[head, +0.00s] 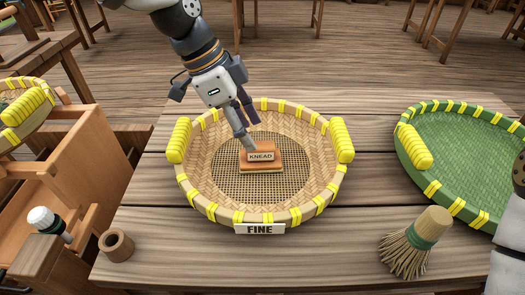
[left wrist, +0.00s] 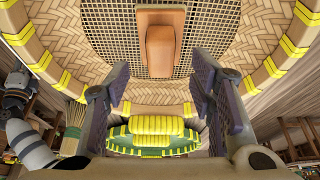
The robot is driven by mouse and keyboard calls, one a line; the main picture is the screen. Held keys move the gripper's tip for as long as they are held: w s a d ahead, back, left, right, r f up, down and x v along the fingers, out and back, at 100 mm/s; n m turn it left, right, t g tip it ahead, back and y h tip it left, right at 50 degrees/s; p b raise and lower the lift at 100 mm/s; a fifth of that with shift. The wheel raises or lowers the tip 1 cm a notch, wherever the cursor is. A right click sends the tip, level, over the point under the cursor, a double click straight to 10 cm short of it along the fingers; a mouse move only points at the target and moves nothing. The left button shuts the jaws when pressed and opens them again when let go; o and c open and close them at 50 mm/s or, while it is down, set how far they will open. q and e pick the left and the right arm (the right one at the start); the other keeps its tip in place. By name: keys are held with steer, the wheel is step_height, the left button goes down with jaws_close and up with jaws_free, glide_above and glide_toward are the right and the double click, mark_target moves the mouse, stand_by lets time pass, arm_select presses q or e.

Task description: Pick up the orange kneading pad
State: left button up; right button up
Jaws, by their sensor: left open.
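The orange kneading pad (head: 262,168) lies in the woven basket labelled FINE, on its mesh bottom. A small KNEAD label is on it, and a raised grip runs along its top. In the left wrist view the pad (left wrist: 160,48) shows beyond the fingers, near the top centre. My left gripper (head: 249,135) reaches down from above, just behind and left of the pad. Its fingers (left wrist: 161,82) are apart with nothing between them. Whether a finger touches the pad is unclear. My right gripper cannot be made out; only part of that arm shows at the right edge.
The tan FINE basket (head: 187,186) has yellow handles and a raised rim around the pad. A green basket (head: 445,191) stands right. Bare tabletop (head: 330,260) is in front.

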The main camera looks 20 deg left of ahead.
mark_target(260, 145)
arm_select(q)
steer(key=x, duration=0.5)
steer(key=shift+w+d+f, duration=0.15)
steer(key=shift+d+f, duration=0.1)
steer(key=shift+d, duration=0.1)
steer(key=shift+r, duration=0.1)
jaws_close()
arm_select(e)
steer(key=shift+s+f, duration=0.15)
steer(key=shift+f, duration=0.1)
arm_select(q)
steer(key=shift+r, duration=0.1)
steer(key=r, duration=0.4)
steer(key=shift+s+a+r, duration=0.1)
steer(key=shift+s+r, duration=0.1)
steer(key=shift+s, duration=0.1)
steer(key=s+a+r, duration=0.1)
steer(key=s+r, duration=0.3)
steer(key=s, duration=0.2)
steer(key=s+a+r+p, duration=0.1)
steer(key=s+r, duration=0.3)
steer(key=s, duration=0.3)
steer(key=shift+a+r, duration=0.2)
steer(key=shift+a, duration=0.2)
arm_select(e)
steer(key=shift+w+r+t, duration=0.4)
steer(key=shift+w+r, duration=0.55)
steer(key=shift+w, duration=0.05)
